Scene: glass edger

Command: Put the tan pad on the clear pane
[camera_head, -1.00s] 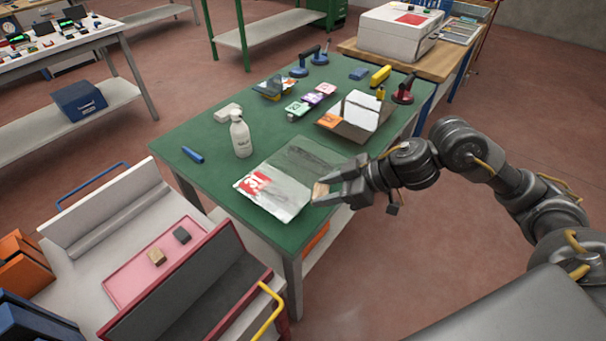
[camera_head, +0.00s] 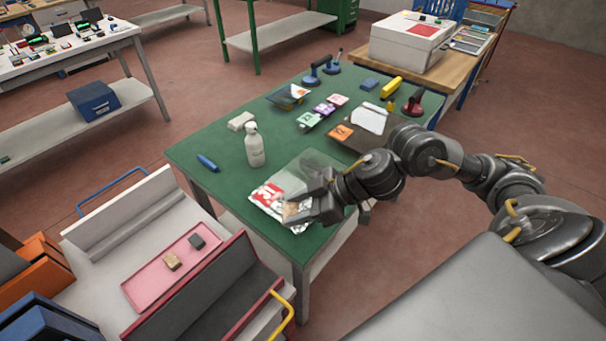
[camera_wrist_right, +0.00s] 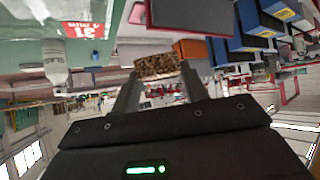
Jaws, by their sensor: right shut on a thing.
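My right gripper (camera_head: 306,206) is shut on a tan pad (camera_head: 291,209), low over the front part of the green table. In the right wrist view the pad (camera_wrist_right: 158,66) looks speckled brown and sits between the fingertips. The clear pane (camera_head: 312,166) lies flat on the table; its grey see-through part shows behind the gripper, next to a white and red printed sheet (camera_head: 268,195). The gripper covers part of both. I cannot tell whether the pad touches anything below. My left gripper is not in view.
A white bottle (camera_head: 254,148) and a blue marker (camera_head: 208,163) stand and lie left of the pane. A pink tray (camera_head: 146,291) on the cart holds another tan block (camera_head: 172,262) and a dark block (camera_head: 197,241). Cards and suction cups occupy the table's far part.

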